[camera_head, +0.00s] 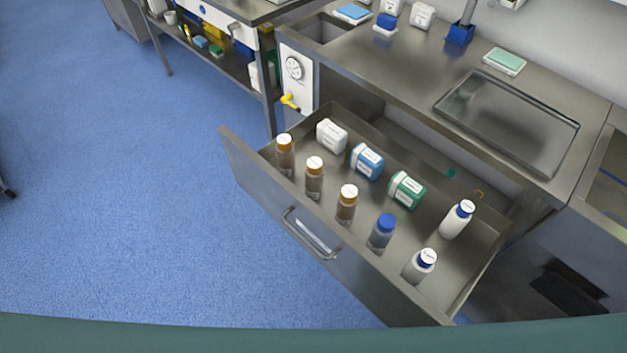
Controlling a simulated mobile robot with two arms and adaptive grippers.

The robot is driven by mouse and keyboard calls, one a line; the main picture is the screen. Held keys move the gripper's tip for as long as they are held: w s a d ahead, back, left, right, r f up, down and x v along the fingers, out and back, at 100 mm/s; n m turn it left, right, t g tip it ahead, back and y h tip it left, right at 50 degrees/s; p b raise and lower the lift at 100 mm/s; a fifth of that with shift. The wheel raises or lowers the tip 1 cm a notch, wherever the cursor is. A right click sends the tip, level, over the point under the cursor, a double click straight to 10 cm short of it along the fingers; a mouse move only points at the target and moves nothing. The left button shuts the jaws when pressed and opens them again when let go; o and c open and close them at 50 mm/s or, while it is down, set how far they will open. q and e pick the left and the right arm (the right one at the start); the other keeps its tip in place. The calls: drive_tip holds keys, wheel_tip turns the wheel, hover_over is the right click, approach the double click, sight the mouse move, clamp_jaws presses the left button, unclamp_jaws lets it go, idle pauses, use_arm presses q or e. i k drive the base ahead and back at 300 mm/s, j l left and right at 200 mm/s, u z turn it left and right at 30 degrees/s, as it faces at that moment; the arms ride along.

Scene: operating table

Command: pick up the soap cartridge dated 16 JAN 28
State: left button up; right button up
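An open metal drawer (240,167) holds three box-shaped cartridges in its back row: a white one (331,136), a blue one with a white label (367,161) and a green one with a white label (406,190). The print is too small to read, so I cannot tell which is dated 16 JAN 28, or whether the date is on one of the bottles instead. Neither of my grippers is in view.
Blue floor lies clear at left.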

sight(315, 170)
drive_tip(key=k+j+z, duration=0.1)
drive_tip(key=k+j, duration=0.15)
drive_tip(key=j, duration=0.2)
drive_tip(key=k+j+z, duration=0.15)
drive_tip(key=j, duration=0.25)
drive_tip(key=k+j+z, duration=0.1)
drive_tip(key=k+j, duration=0.25)
